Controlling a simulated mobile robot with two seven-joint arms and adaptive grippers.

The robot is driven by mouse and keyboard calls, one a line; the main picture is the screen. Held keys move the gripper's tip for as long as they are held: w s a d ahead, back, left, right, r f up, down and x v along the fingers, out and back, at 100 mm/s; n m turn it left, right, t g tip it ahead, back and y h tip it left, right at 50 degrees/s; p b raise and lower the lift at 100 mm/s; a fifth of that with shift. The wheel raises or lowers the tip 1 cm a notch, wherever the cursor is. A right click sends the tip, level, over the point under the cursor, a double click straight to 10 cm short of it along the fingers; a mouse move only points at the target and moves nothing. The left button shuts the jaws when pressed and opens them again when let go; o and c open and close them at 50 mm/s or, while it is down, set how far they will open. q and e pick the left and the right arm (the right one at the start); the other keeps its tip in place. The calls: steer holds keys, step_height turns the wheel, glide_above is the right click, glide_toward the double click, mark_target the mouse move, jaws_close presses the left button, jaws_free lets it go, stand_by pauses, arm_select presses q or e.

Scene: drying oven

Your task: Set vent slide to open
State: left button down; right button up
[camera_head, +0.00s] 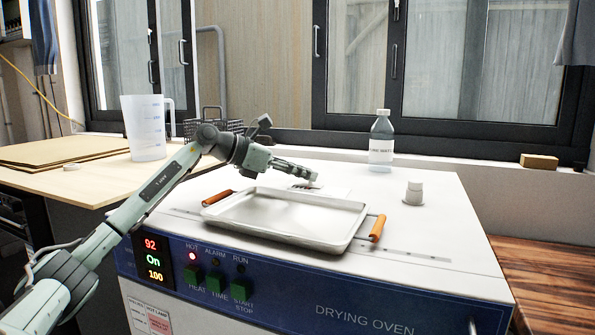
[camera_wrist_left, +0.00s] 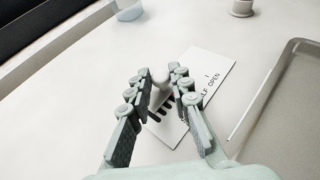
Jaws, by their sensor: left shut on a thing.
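The vent slide's white label plate (camera_wrist_left: 215,75) lies flat on the oven top and reads "…LF OPEN" with the start hidden. Dark vent slots show beside it, partly covered by the fingers. My left gripper (camera_wrist_left: 160,82) is shut on a small pale knob (camera_wrist_left: 160,75) of the vent slide, held between the fingertips. In the head view my left gripper (camera_head: 312,178) is low over the oven top behind the tray, and the plate (camera_head: 330,191) shows just beyond its tips. The exact slide position is hidden by the fingers. My right gripper is not in view.
A metal tray (camera_head: 345,240) with wooden handles lies on the drying oven (camera_head: 440,250) in front of the gripper. A plastic pitcher (camera_head: 146,128) stands on the left table.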

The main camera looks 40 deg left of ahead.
mark_target(323, 190)
arm_select(q)
steer(key=d, duration=0.2)
steer(key=w+d+p, duration=0.1)
steer(key=d, duration=0.2)
steer(key=shift+w, duration=0.1)
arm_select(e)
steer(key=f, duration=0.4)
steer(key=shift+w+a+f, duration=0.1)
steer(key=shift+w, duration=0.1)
arm_select(q)
steer(key=c, duration=1.4)
jaws_free()
steer(key=shift+d, duration=0.2)
steer(key=shift+c, duration=0.2)
steer(key=shift+a, duration=0.1)
steer(key=shift+a, duration=0.15)
steer(key=v, duration=0.9)
steer(key=shift+s+a+f, duration=0.1)
steer(key=shift+s, duration=0.2)
steer(key=shift+s+a+r, duration=0.3)
steer(key=shift+s+a, duration=0.05)
steer(key=shift+s, duration=0.15)
steer(key=shift+s+a+r, duration=0.1)
steer(key=shift+s+r, duration=0.2)
steer(key=shift+s, duration=0.05)
